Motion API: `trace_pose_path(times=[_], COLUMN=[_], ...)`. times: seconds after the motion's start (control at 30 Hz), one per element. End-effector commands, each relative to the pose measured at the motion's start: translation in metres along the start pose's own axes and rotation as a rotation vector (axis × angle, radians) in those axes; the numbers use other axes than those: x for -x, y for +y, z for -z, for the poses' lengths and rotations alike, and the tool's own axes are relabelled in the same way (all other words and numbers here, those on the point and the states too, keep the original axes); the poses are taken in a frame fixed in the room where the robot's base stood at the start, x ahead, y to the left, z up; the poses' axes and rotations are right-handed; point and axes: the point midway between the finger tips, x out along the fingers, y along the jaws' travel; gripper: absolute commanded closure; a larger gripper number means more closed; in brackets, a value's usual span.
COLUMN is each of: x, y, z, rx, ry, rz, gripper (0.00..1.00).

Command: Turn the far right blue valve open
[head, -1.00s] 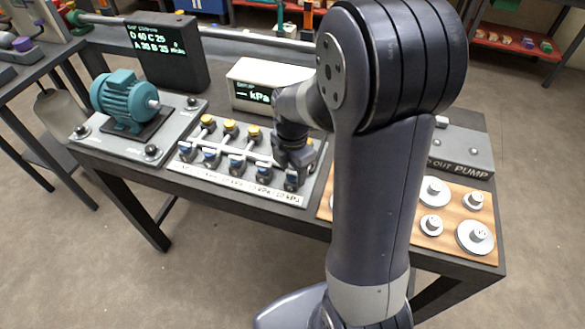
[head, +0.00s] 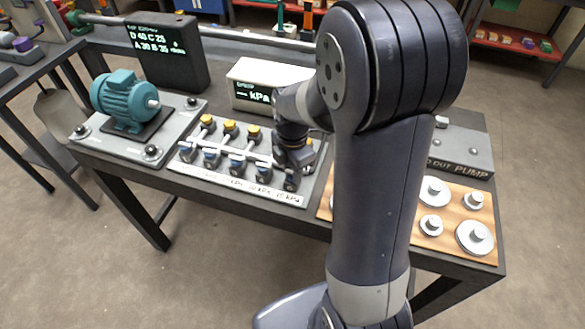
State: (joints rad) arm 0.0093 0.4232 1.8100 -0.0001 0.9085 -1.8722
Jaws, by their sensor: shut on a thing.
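A row of blue valves runs along the front of a light manifold plate on the bench. The far right blue valve (head: 291,183) is at the right end of this row, partly hidden under my gripper (head: 291,169). My gripper points down from above and is shut on this valve's handle; the fingertips are small and partly hidden. The other blue valves, such as the left end one (head: 185,151), stand free. Yellow valves (head: 229,128) form a row behind them.
A kPa display box (head: 262,82) stands just behind the manifold. A teal motor (head: 124,97) sits at left, with a dark display (head: 162,52) behind. Round weights (head: 474,237) rest on a wooden board at right. My arm hides part of the bench.

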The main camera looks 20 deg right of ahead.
Motion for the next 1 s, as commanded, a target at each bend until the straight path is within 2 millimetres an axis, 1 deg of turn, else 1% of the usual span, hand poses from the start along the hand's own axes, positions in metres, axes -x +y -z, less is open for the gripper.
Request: trace_pose_path(times=[0.27, 1.0], x=[0.0003, 0.0004], y=[0.0000, -0.0001], z=[0.0000, 0.0000], rx=[-0.191, -0.893], ry=[0.000, 0.000], rz=[0.000, -0.001], gripper=[0.94, 0.94])
